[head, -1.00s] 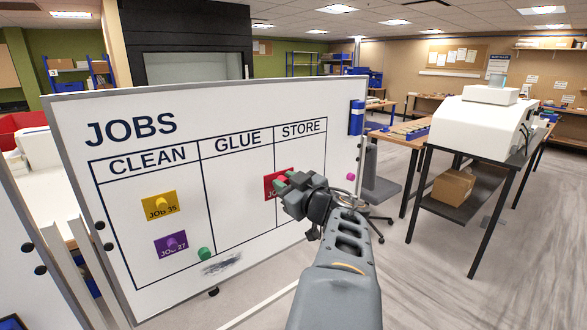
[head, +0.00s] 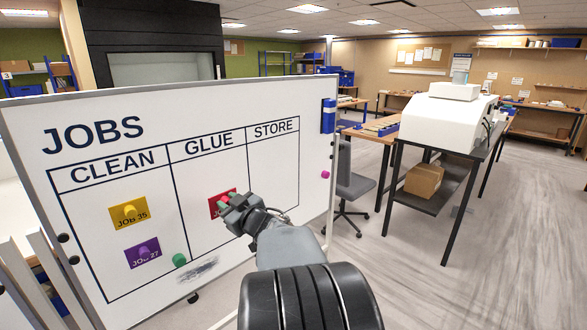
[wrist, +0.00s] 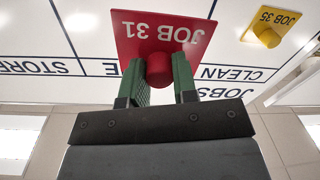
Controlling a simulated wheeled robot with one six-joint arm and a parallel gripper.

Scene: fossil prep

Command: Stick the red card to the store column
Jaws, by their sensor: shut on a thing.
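The red card (head: 217,208) shows in front of the GLUE column of the whiteboard (head: 90,104), left of the line that bounds the STORE column (head: 275,178). The wrist view shows the red card (wrist: 128,35) upside down, reading JOB 31, with a round red knob (wrist: 159,70). My gripper (wrist: 159,80) is shut on that knob, one green finger on each side. In the head view my gripper (head: 232,206) covers part of the card. I cannot tell whether the card touches the board. The STORE column is empty below its heading.
A yellow JOB 35 card (head: 127,212) and a purple JOB 27 card (head: 142,253) are in the CLEAN column. A green magnet (head: 179,261), a pink magnet (head: 326,174) and a blue holder (head: 328,116) are on the board. A chair (head: 352,185) stands to the right.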

